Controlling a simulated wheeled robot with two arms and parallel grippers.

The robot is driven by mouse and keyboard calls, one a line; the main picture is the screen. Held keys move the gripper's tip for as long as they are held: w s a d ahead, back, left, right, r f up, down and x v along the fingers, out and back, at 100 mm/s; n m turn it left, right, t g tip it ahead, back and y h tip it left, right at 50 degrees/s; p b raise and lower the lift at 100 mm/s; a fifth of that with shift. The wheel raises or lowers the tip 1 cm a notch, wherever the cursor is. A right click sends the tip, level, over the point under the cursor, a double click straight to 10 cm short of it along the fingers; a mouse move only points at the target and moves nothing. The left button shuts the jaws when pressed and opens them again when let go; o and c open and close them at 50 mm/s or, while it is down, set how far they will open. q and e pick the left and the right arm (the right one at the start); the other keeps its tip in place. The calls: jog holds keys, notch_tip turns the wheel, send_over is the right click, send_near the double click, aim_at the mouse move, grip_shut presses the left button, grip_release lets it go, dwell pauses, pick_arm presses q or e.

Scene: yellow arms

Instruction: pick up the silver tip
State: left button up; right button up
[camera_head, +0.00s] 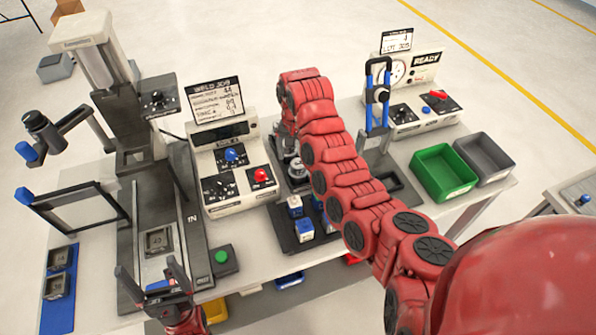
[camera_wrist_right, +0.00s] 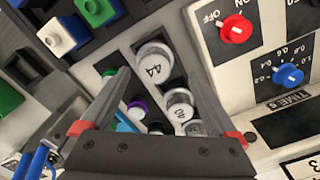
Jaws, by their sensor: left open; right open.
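In the right wrist view, several round silver tips stand in a dark tray (camera_wrist_right: 137,45). The largest silver tip (camera_wrist_right: 153,66), marked 44, is beyond and between the fingers of my right gripper (camera_wrist_right: 158,82). A smaller silver tip (camera_wrist_right: 180,105) is nearer, with another silver piece (camera_wrist_right: 190,128) partly hidden below it. My right gripper is open with nothing held; whether it touches a tip cannot be told. In the head view, a silver piece (camera_head: 296,169) shows beside my red right arm, which hides much of the tray. My left gripper (camera_head: 150,278) is open and empty at lower left.
A control box (camera_head: 238,200) with blue and red knobs stands left of the tray. Green (camera_head: 440,172) and grey (camera_head: 485,155) bins stand at right. A press machine (camera_head: 140,110) stands at left.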

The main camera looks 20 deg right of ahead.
aim_at(298, 164)
jog(key=shift+f, duration=0.75)
jog(key=shift+f+b, duration=0.3)
jog(key=shift+f, duration=0.2)
jog(key=shift+d+f+p, duration=0.1)
jog(key=shift+f+p, duration=0.05)
jog(key=shift+p, duration=0.2)
jog(key=f+p, duration=0.2)
jog(key=f, duration=0.1)
jog(key=shift+s+d+f, duration=0.15)
jog(key=shift+s+d, duration=0.05)
jog(key=shift+s, duration=0.15)
jog(key=shift+f+p, duration=0.35)
jog(key=shift+p, duration=0.05)
jog(key=shift+w+f, duration=0.1)
jog(key=shift+f, duration=0.35)
grip_shut()
